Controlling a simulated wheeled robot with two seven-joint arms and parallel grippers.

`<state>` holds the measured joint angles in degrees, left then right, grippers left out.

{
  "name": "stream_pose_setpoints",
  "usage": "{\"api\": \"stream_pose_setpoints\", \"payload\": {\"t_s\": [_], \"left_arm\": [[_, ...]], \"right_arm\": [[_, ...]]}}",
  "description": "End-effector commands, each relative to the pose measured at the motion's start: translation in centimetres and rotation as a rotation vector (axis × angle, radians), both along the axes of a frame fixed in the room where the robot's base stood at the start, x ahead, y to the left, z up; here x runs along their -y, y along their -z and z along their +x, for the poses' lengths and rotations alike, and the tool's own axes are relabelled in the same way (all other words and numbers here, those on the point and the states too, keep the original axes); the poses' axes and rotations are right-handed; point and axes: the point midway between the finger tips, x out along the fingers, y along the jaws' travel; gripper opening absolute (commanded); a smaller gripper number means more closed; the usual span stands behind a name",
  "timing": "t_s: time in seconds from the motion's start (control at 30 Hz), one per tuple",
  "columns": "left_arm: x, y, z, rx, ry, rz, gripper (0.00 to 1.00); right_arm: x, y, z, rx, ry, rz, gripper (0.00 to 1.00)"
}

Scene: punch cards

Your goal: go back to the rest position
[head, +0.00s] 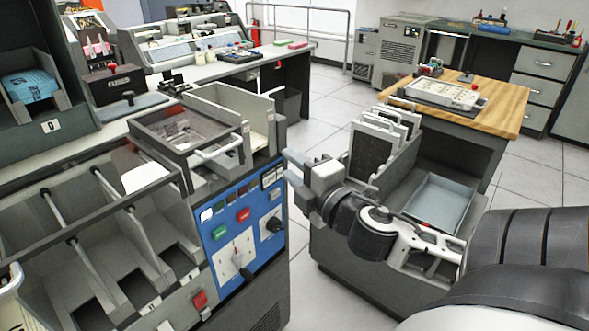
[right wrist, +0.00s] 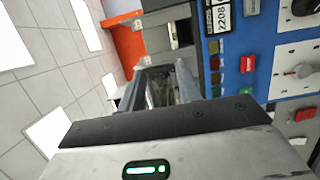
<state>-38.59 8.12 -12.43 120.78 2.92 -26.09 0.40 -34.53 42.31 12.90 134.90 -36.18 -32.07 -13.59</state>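My right gripper (head: 287,165) is in the middle of the head view, in front of the right edge of the machine's blue control panel (head: 236,235). It is held in the air over the gap between the machine (head: 262,305) and the grey cart (head: 335,245). Its fingers (right wrist: 165,88) also show in the right wrist view, apart with no object seen between them. The blue panel (right wrist: 285,60) is at the right of that view. My left gripper is not in view.
The card machine with its open pockets (head: 100,225) fills the lower left. The cart holds a blue-grey tray (head: 437,203) and dark upright panels (head: 372,150), close beside my right forearm. A wooden-topped table (head: 505,98) stands behind. Tiled floor (head: 325,95) is clear further back.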

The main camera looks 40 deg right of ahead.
Motion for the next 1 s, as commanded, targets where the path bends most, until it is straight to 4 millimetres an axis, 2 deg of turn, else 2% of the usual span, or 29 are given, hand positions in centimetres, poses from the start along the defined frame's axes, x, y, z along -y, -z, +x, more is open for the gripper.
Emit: {"api": "stream_pose_setpoints", "payload": {"t_s": [0.57,0.67,0.77,0.83,0.9,0.97,1.0], "left_arm": [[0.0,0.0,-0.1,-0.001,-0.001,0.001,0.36],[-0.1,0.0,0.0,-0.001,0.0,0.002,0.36],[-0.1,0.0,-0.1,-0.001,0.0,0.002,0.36],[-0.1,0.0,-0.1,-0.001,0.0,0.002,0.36],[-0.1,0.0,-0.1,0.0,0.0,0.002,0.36],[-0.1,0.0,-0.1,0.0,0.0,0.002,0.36],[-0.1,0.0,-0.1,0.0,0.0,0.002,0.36]], "right_arm": [[0.0,0.0,0.0,-0.001,0.0,0.001,0.34],[-0.2,1.3,-0.2,-0.025,0.003,0.049,0.34],[-1.0,5.2,-1.0,-0.097,0.013,0.206,0.34],[-2.6,9.2,-2.0,-0.172,0.023,0.383,0.34],[-5.1,13.4,-3.4,-0.253,0.037,0.594,0.34],[-7.8,16.7,-4.7,-0.318,0.053,0.78,0.34],[-9.8,18.5,-5.6,-0.359,0.064,0.9,0.34]]}}
